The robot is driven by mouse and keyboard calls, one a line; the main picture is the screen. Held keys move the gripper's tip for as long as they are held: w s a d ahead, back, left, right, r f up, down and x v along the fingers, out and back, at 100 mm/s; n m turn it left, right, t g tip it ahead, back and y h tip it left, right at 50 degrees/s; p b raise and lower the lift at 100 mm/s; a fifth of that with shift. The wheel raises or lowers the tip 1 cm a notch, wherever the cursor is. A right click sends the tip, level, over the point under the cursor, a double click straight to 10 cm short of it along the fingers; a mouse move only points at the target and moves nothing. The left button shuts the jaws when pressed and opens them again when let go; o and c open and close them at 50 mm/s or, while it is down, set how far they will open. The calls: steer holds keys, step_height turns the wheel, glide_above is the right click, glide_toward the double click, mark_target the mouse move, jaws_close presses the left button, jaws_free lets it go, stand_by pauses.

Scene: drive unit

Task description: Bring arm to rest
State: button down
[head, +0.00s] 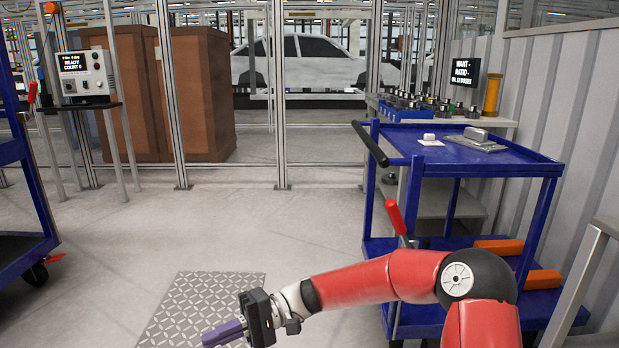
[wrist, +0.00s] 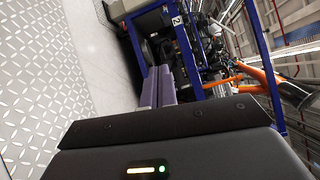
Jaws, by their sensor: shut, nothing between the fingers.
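My gripper (head: 224,334) is at the lower middle of the head view, at the end of my red arm, which reaches left from the lower right. Its purple fingers point left, above the patterned metal floor plate. In the wrist view the two purple fingers (wrist: 157,87) lie side by side, shut, with nothing seen between them. The gripper is away from the carts and touches nothing that I can see.
A blue cart (head: 500,150) stands at the right, with small grey and white parts on top and orange blocks below. Another blue cart (head: 35,190) is at the left edge. A control box (head: 85,75) stands behind it. The floor (head: 240,225) between the carts is clear.

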steer(key=s+d+f+m+t+h, duration=0.1)
steer(key=s+d+f+t+h, duration=0.15)
steer(key=d+h, duration=0.2)
steer(key=s+d+f+t+h, duration=0.1)
steer(key=s+d+t+h, duration=0.25)
steer(key=d, duration=0.25)
steer(key=s+d+r+m+t+h, duration=0.1)
steer(key=s+d+r+t+h, duration=0.1)
steer(key=d, duration=0.5)
steer(key=s+d+r+m+t+h, duration=0.1)
steer(key=s+d+r+t+h, duration=0.1)
steer(key=d, duration=0.5)
steer(key=s+d+r+m+t+h, duration=0.2)
steer(key=s+d+r+t+h, duration=0.1)
steer(key=s+d+t, duration=0.2)
steer(key=shift+d+r, duration=0.2)
steer(key=shift+d, duration=1.05)
steer(key=shift+s, duration=0.1)
